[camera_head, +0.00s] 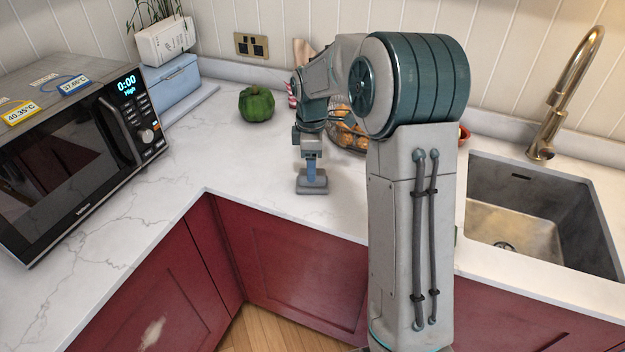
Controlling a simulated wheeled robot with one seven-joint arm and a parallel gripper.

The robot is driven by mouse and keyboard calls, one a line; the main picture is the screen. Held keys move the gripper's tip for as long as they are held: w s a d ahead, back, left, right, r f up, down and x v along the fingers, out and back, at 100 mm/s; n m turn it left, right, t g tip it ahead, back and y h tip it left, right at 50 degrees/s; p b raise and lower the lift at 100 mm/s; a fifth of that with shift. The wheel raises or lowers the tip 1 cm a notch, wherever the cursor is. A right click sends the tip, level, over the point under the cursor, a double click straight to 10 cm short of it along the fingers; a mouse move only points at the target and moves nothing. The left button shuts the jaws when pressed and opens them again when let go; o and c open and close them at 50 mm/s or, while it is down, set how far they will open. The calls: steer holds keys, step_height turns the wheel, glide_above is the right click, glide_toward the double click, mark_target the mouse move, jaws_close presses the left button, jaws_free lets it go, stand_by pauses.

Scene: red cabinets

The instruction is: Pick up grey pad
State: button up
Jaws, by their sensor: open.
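A small grey pad-like block (312,188) sits on the white marble counter near its front edge, in the middle of the head view. A narrow blue upright part shows just above it; I cannot tell whether it is a handle or part of my gripper. My gripper (311,164) points down directly over the block. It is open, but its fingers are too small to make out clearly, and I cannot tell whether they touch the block. My arm hides part of the counter behind it.
A microwave (80,150) stands at left, with blue boxes (173,88) behind it. A green pepper (256,104) lies behind my gripper to the left. A wire basket (347,135) is partly hidden by my arm. A sink (540,215) is at right. Counter left of the block is clear.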

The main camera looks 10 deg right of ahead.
step_height(320, 180, down, 4)
steer(key=shift+d+f, duration=0.1)
steer(key=shift+f, duration=0.05)
steer(key=c, duration=0.7)
steer(key=shift+r, duration=0.75)
steer(key=r, duration=0.3)
steer(key=shift+s+d, duration=0.2)
steer(key=s+d+r, duration=0.2)
steer(key=s+d+r+b, duration=0.1)
steer(key=s+d+r, duration=0.1)
steer(key=s+d, duration=0.1)
steer(key=s+d+r+b, duration=0.1)
steer(key=s+d+r, duration=0.1)
steer(key=d, duration=0.1)
steer(key=shift+s+r, duration=0.3)
steer(key=shift+s, duration=0.1)
